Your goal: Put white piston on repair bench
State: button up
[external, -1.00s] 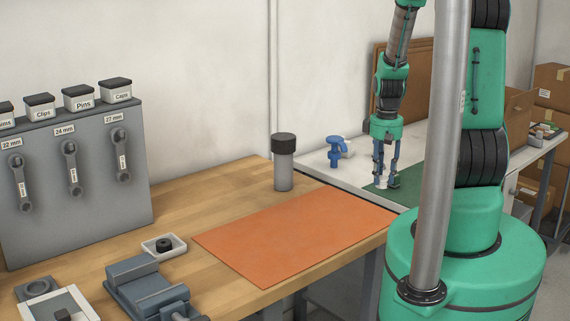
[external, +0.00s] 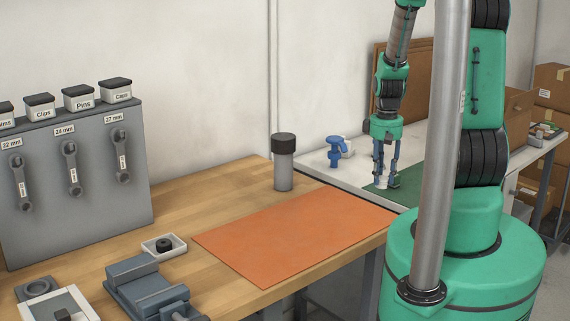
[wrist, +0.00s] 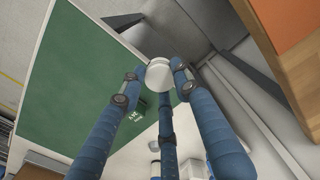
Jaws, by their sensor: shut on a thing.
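My gripper (external: 384,172) is shut on the white piston (wrist: 159,75), a short white cylinder held between its blue fingertips. In the external view the piston is small and partly hidden by the fingers. My gripper is over the left end of the green mat (external: 411,181) on the white table. The wooden bench (external: 212,203), which I take for the repair bench, is to the left of my gripper. An orange mat (external: 295,233) lies on it. In the wrist view the wooden bench (wrist: 303,72) shows at the upper right.
A grey cylinder with a black top (external: 284,162) stands at the wooden bench's back edge. A blue valve-like part (external: 335,151) is left of my gripper. A grey vise (external: 150,290) and a small white tray (external: 164,247) are farther left. The orange mat is clear.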

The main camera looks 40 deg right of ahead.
jog(key=w+a+r+n+p, duration=0.3)
jog(key=w+a+r+n, duration=0.35)
jog(key=w+a, duration=0.65)
jog(key=w+a+r+n+p, duration=0.3)
jog(key=w+a+r, duration=0.6)
jog(key=w+a, duration=0.5)
jog(key=s+a+f+n+p, duration=0.1)
jog(key=s+a+f+n, duration=0.1)
jog(key=a, duration=0.9)
jog(key=s+a+f+n+p, duration=0.1)
jog(key=s+a+f+n, duration=0.15)
jog(key=a, duration=0.85)
jog(key=s+a+f+n, duration=0.1)
jog(key=s+a, duration=0.3)
jog(key=a, duration=0.4)
jog(key=s+a+f+n+p, duration=0.1)
jog(key=s+a+f+n, duration=0.1)
jog(key=s+a, duration=0.3)
jog(key=s+a+f+n, duration=0.1)
jog(key=s+a+n, duration=0.3)
jog(key=a, duration=0.6)
jog(key=shift+s+a+f+p, duration=0.3)
jog(key=shift+s+f+p, duration=0.05)
jog(key=shift+s+p, duration=0.05)
jog(key=a+r+b, duration=0.2)
jog(key=a+b, duration=0.1)
jog(key=a, duration=0.7)
jog(key=a+r+b, duration=0.3)
jog(key=a, duration=0.7)
